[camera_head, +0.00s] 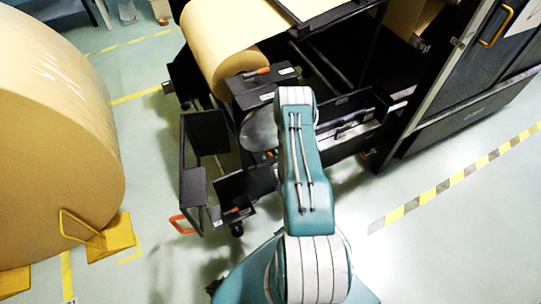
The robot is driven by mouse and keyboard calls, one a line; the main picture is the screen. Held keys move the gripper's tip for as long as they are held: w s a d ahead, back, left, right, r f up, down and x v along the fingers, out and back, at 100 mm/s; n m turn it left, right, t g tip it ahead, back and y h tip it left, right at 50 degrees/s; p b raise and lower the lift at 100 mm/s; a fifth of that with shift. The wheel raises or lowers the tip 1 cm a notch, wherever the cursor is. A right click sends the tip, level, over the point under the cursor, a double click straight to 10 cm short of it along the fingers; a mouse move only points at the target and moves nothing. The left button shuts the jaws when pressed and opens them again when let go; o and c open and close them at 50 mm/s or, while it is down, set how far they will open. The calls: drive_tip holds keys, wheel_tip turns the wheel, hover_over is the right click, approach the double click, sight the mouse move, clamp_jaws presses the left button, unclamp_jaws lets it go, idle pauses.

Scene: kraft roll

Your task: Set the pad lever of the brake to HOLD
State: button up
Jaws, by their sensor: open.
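A black box (268,92) with small white labels sits by the end of the kraft roll on the stand. A short orange-tipped lever (256,72) lies across its top; I take this to be the brake's pad lever. The label words are too small to read, so its setting cannot be told. A dark grey disc (259,130) shows below the box, partly behind my arm. My teal arm reaches up the middle of the view, its white far joint beside the box. My gripper is hidden beyond or beneath that joint.
A kraft roll (222,45) lies on the black stand. A huge roll (55,130) rests on yellow chocks (112,238) at left. A dark machine (470,75) is at right. Floor at lower right is clear.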

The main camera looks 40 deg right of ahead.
drive_tip(key=shift+w+a, duration=0.15)
drive_tip(key=shift+w, duration=0.05)
